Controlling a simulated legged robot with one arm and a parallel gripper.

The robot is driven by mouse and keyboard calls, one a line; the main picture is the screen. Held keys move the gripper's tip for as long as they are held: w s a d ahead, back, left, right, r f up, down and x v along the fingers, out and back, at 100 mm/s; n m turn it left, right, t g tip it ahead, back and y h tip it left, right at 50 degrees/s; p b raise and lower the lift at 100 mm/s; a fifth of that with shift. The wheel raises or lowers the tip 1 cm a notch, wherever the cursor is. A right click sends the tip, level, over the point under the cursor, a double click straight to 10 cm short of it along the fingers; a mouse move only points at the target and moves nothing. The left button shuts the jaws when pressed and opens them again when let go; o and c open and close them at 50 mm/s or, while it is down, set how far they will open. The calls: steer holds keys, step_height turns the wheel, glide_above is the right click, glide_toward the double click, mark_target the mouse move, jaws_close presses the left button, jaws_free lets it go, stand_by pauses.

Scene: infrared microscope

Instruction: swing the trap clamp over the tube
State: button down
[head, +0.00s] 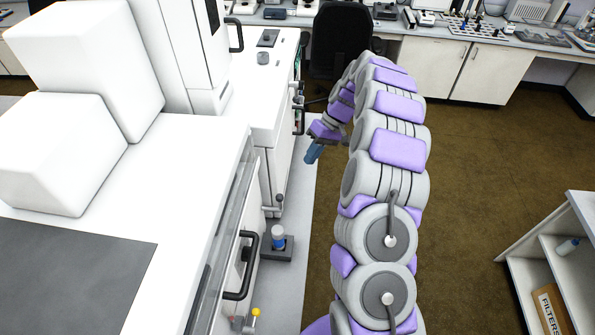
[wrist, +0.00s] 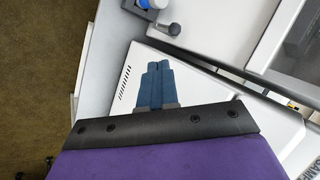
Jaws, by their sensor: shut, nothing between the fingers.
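A small blue-and-white upright cylinder (head: 278,240), which looks like the tube, stands on a dark grey base (head: 287,254) at the side of the white bench. A thin lever with a dark knob (head: 280,200) rises just behind it and looks like the trap clamp. In the wrist view a blue round part (wrist: 143,4) shows at the top edge, cut off, with a grey knob (wrist: 174,29) beside it. My gripper (head: 311,154) points down, beyond the lever and to its right. Its blue fingers (wrist: 155,84) are together, empty and apart from both parts.
A white instrument bench (head: 190,165) fills the left, with black handles (head: 249,262) along its side. A yellow-topped knob (head: 255,312) sits nearer. A black chair (head: 340,40) stands beyond my arm. An open shelf (head: 540,255) is at the right. Brown floor between is clear.

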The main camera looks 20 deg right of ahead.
steer(key=a+r+x, duration=0.1)
steer(key=x, duration=1.1)
steer(key=shift+s+a+f, duration=0.3)
steer(key=shift+a, duration=0.05)
steer(key=shift+d, duration=0.1)
steer(key=shift+b, duration=0.35)
